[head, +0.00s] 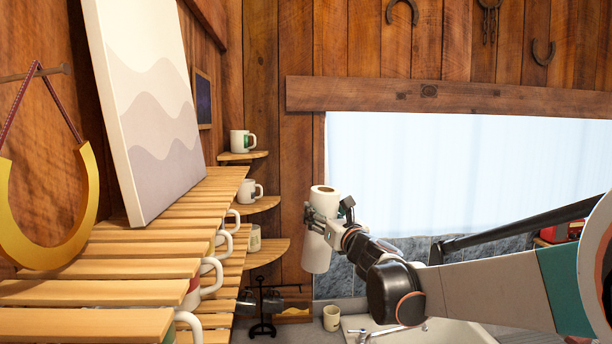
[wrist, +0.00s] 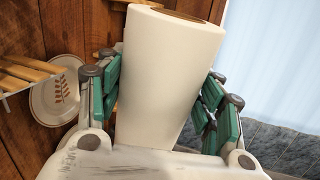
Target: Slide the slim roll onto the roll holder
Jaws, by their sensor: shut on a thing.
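The slim roll (head: 316,255) is a white paper roll with a brown core opening at its top end. My gripper (head: 325,222) is shut on the roll around its upper half and holds it roughly upright, slightly tilted, in the air in front of the window wall. In the wrist view the roll (wrist: 165,75) fills the middle, between the green-padded fingers on its left and right. Its lower end is hidden there by my gripper's body.
Wooden slatted shelves (head: 150,245) with hanging mugs stand at left, bearing a leaning picture (head: 150,95). Small corner shelves (head: 265,247) hold mugs. A dark mug stand (head: 262,310), a cup (head: 332,318) and a sink (head: 440,332) are below. A plate (wrist: 55,95) shows in the wrist view.

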